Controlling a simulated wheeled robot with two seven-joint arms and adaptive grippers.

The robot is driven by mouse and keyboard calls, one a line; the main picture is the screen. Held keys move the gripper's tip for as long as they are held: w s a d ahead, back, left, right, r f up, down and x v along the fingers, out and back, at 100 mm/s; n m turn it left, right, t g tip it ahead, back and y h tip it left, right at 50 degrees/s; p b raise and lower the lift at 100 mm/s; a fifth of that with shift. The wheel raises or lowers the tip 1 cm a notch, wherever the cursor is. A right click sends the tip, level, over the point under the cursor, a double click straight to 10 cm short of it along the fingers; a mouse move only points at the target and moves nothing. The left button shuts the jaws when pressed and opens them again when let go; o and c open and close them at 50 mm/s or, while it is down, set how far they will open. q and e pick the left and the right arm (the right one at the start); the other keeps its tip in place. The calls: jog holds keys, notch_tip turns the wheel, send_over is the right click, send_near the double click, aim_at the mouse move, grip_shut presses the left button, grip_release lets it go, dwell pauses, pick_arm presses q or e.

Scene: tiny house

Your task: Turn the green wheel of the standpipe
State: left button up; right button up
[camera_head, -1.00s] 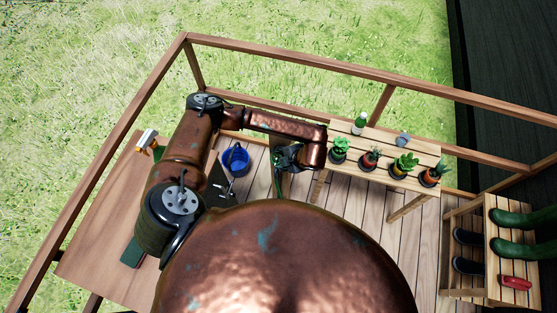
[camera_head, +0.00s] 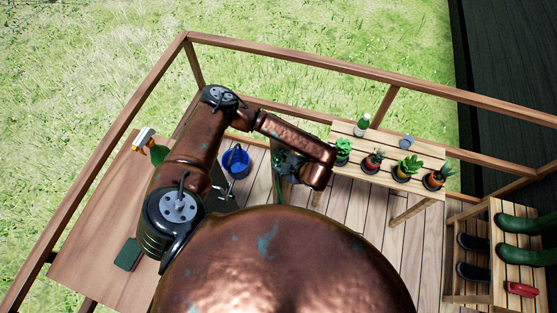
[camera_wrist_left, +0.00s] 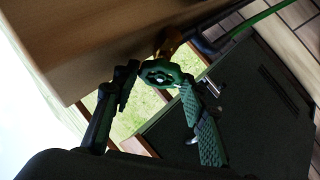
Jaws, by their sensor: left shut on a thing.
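The green wheel (camera_wrist_left: 158,70) of the standpipe shows in the left wrist view, with a brass-coloured fitting (camera_wrist_left: 168,42) just above it. My left gripper (camera_wrist_left: 157,78) has one finger on each side of the wheel and is shut on it. In the head view my left gripper (camera_head: 287,166) is a dark shape under my forearm, left of the plant table. The wheel and most of the standpipe are hidden there. My right gripper is in neither view.
A blue bucket (camera_head: 237,163) stands left of my left gripper. A slatted table (camera_head: 388,188) with potted plants is to its right. A wooden table (camera_head: 92,250) with a spray bottle (camera_head: 158,154) is at left. A shoe rack (camera_head: 508,262) stands at right. Railings enclose the deck.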

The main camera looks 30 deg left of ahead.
pick_arm(q)
jog(key=shift+a, duration=0.1)
jog(key=o, duration=1.2)
jog(key=shift+d+r, duration=0.1)
jog(key=shift+d, duration=0.1)
jog(key=shift+v, duration=3.85)
jog(key=shift+s+a, duration=0.1)
